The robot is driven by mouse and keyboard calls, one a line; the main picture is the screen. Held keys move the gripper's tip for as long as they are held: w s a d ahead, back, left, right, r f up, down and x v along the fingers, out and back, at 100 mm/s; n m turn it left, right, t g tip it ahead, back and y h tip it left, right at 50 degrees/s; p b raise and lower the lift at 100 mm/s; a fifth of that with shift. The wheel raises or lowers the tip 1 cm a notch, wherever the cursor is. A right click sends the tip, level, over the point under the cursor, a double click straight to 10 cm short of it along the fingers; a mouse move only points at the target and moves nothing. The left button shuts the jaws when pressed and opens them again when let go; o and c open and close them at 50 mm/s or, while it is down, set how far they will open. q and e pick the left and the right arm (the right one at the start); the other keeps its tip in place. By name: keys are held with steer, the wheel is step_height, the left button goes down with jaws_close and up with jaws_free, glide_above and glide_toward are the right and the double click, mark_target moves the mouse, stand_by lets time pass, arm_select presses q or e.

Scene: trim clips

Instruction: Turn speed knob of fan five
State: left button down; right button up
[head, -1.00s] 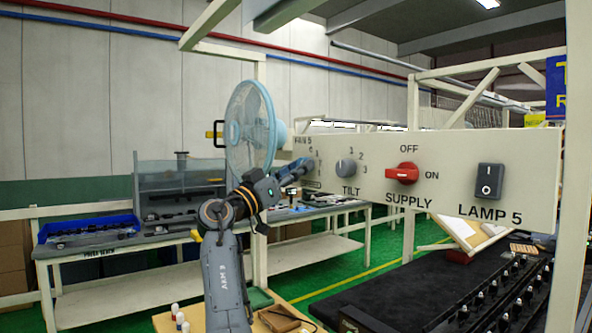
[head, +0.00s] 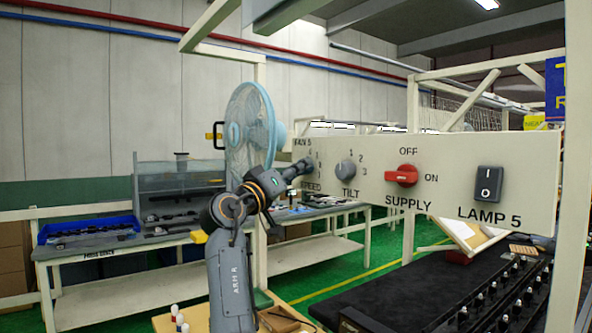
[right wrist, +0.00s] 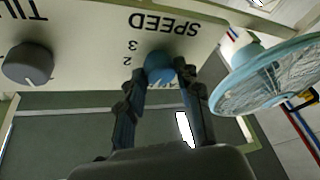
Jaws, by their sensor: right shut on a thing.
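The fan-five panel (head: 375,190) is a pale board with SPEED, TILT, SUPPLY and LAMP 5 controls. My right gripper (head: 302,167) reaches its left end at the SPEED label and hides the speed knob in the head view. In the right wrist view the speed knob (right wrist: 160,68) is round and bluish, under the upside-down SPEED lettering. The right gripper's fingers (right wrist: 160,75) are shut on it, one on each side. Its pointer cannot be made out. The light-blue fan (head: 248,125) stands behind the panel's left end. My left gripper is not in view.
The grey tilt knob (head: 345,168) is just right of the gripper. The red supply switch (head: 402,175) and the dark lamp rocker (head: 488,183) are further right. In the right wrist view the fan (right wrist: 265,75) is close beside the panel. A workbench (head: 110,246) stands behind.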

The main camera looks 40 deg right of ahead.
steer(key=shift+r+n+t+y+p, duration=0.2)
steer(key=shift+n+t+y+p, duration=0.35)
steer(key=shift+n, duration=1.25)
steer(key=shift+f, duration=0.1)
steer(key=o, duration=1.1)
steer(key=shift+d, duration=0.1)
steer(key=shift+o, duration=0.2)
steer(key=v, duration=1.2)
steer(key=shift+f, duration=0.1)
